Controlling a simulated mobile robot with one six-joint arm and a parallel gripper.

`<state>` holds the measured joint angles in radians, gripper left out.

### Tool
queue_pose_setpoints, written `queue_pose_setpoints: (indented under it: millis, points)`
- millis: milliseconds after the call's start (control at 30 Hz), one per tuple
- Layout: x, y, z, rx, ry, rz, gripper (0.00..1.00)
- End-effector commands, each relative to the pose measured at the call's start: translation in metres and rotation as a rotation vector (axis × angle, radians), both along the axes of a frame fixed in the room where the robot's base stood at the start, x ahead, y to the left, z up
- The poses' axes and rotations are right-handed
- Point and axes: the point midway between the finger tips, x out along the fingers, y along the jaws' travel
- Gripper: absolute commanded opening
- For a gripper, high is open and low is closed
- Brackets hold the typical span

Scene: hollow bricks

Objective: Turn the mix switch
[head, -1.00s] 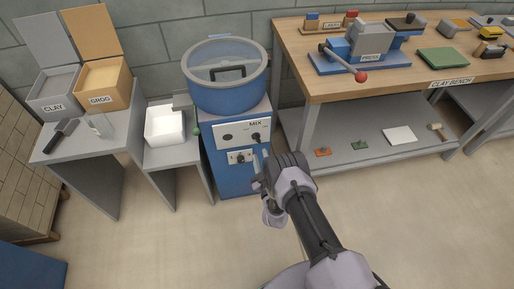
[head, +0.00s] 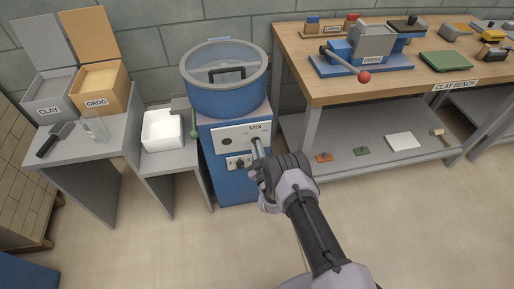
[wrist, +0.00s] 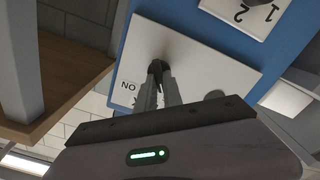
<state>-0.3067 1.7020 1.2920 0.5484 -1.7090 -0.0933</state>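The mix switch is a small dark knob (head: 255,141) on the white MIX panel (head: 227,133) of the blue mixer. My gripper (head: 257,148) reaches it from the front right, and its fingertips cover much of the knob in the head view. In the wrist view, which is upside down, the two grey fingers (wrist: 160,84) are close together on either side of the dark knob (wrist: 156,68). They look shut on it. Part of the label "ON" shows beside them. The mixer drum (head: 228,96) has a lid with a dark handle.
A second plate with a dial (head: 238,163) sits below the MIX panel. To the left are a white tub (head: 162,143), a green-knobbed lever (head: 194,133) and the clay (head: 44,109) and grog (head: 98,101) bins. The clay bench (head: 440,92) stands at right.

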Motion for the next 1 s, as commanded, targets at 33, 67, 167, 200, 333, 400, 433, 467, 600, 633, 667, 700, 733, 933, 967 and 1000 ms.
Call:
queue_pose_setpoints:
  millis: [33, 67, 167, 200, 333, 400, 433, 467, 600, 633, 667, 700, 733, 933, 967, 1000]
  points:
    - [-0.0001, -0.0002, -0.0002, 0.0, 0.0, 0.0, 0.0]
    - [-0.0001, -0.0002, -0.0002, 0.0, 0.0, 0.0, 0.0]
    - [-0.0001, -0.0003, -0.0002, 0.005, 0.002, -0.001, 0.0]
    - [-0.0002, -0.0003, -0.0002, 0.009, 0.004, -0.001, 0.0]
    - [-0.0002, -0.0005, 0.0002, 0.044, 0.014, -0.001, 0.0]
    - [-0.0002, -0.0006, 0.0005, 0.077, 0.023, -0.001, 0.0]
    - [-0.0002, -0.0008, 0.0006, 0.093, 0.028, -0.001, 0.0]
    - [-0.0002, -0.0008, 0.0007, 0.112, 0.033, -0.001, 0.0]
    - [-0.0002, -0.0014, 0.001, 0.22, 0.064, -0.001, 0.0]
    - [-0.0002, -0.0014, 0.0011, 0.246, 0.072, 0.0, 0.0]
    - [-0.0002, -0.0016, 0.0012, 0.273, 0.08, 0.0, 0.0]
    - [-0.0002, -0.0018, 0.0012, 0.309, 0.09, 0.0, 0.0]
    - [-0.0002, -0.0019, 0.0013, 0.337, 0.098, 0.0, 0.0]
    - [0.0002, -0.0029, 0.0015, 0.521, 0.151, 0.0, 0.0]
    - [0.0003, -0.0031, 0.0014, 0.548, 0.16, 0.0, 0.0]
    - [0.0001, -0.0034, 0.0012, 0.585, 0.17, 0.0, 0.0]
